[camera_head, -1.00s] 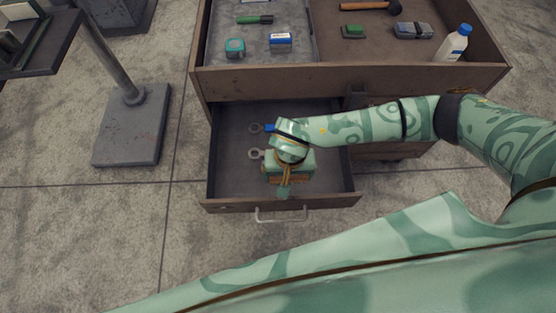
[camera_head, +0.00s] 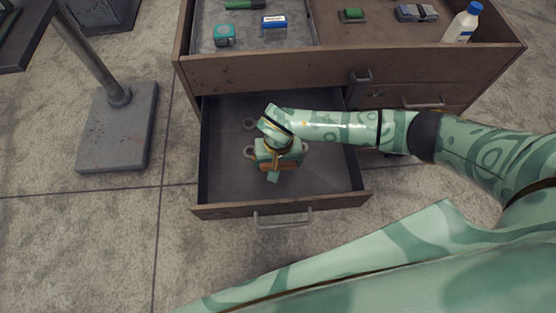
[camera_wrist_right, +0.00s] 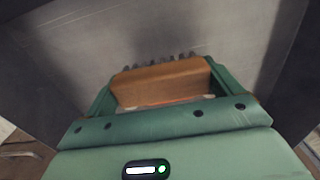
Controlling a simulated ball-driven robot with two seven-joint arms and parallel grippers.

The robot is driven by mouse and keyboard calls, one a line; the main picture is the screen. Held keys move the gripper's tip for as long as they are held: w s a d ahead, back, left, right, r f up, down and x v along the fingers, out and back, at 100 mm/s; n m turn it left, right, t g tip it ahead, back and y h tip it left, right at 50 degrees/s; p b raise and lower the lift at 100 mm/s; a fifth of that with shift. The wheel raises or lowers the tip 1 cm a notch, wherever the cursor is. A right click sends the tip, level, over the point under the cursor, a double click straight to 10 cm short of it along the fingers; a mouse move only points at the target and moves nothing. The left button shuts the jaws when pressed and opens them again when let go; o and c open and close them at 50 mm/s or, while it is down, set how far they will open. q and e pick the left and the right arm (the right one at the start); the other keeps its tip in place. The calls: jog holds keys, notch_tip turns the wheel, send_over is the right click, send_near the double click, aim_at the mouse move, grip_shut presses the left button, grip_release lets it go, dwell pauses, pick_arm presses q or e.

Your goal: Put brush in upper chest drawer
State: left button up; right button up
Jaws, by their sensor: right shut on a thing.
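The brush, with an orange-brown wooden body (camera_wrist_right: 160,84) and dark bristles, is held between the fingers of my right gripper (camera_wrist_right: 158,92) in the right wrist view. In the head view my right gripper (camera_head: 278,160) is over the open drawer (camera_head: 225,175) of the chest (camera_head: 270,72), and a sliver of the brush (camera_head: 285,168) shows below it. The bristles point toward the drawer's grey floor; I cannot tell whether they touch it. My left gripper is not in view.
On the chest top are a tape measure (camera_head: 225,35), a blue-and-white box (camera_head: 275,25), a green-topped block (camera_head: 352,15) and a white bottle (camera_head: 463,24). A grey stand base (camera_head: 118,130) is left of the chest.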

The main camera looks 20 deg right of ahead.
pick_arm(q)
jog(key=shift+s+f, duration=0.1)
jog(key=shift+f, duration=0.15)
pick_arm(e)
jog(key=shift+f, duration=0.6)
jog(key=o, duration=0.6)
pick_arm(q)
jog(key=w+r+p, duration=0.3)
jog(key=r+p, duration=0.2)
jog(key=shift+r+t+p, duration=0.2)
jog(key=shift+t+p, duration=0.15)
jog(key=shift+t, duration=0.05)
pick_arm(e)
notch_tip(320, 180, up, 13)
jog(key=shift+r, duration=0.15)
